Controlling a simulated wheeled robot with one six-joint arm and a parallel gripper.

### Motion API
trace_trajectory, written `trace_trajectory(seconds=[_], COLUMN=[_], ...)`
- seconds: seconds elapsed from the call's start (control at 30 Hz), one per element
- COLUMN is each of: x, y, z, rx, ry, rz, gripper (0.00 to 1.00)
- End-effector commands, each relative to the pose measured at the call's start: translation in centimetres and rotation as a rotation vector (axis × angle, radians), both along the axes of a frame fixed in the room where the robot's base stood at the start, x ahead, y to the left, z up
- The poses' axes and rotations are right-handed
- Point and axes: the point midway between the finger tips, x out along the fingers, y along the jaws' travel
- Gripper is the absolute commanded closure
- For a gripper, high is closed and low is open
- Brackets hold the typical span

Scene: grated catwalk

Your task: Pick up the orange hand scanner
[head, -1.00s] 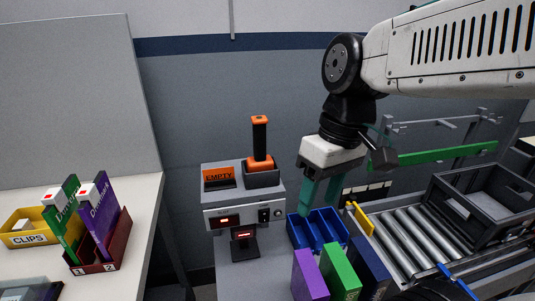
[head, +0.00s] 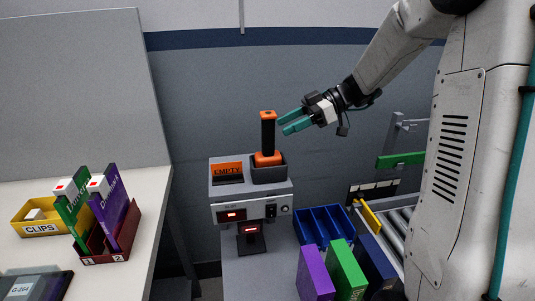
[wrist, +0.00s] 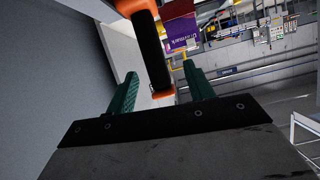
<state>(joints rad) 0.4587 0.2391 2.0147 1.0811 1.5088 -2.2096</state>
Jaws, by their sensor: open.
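The orange hand scanner (head: 268,137) stands upright in a dark holder (head: 270,174) on top of the grey station. It has a black grip with orange at its top and base. My gripper (head: 281,122) has teal fingers, is open and points left at the grip from just right of it. In the wrist view the black grip (wrist: 150,48) shows beyond and between the open fingertips (wrist: 160,80). The fingers look apart from the grip, with nothing held.
An orange EMPTY sign (head: 227,169) stands left of the holder. Below are a blue divided bin (head: 325,224) and several upright binders (head: 345,270). A white table (head: 150,205) with a yellow CLIPS bin (head: 38,218) is at left. A wall rises behind.

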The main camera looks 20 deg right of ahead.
Motion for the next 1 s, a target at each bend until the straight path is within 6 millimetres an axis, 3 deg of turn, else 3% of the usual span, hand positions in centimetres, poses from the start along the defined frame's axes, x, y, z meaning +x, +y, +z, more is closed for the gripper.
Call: trace_trajectory(seconds=[0.17, 0.47, 0.77, 1.0], x=[0.6, 1.2, 2.1, 2.2], y=[0.4, 3.0, 6.8, 7.0], z=[0.1, -0.9, -2.4, -2.5], rx=[0.009, 0.008, 0.007, 0.007], ry=[-0.080, -0.084, -0.082, -0.083], rz=[0.022, 0.024, 0.024, 0.021], gripper=[0.47, 0.47, 0.47, 0.47])
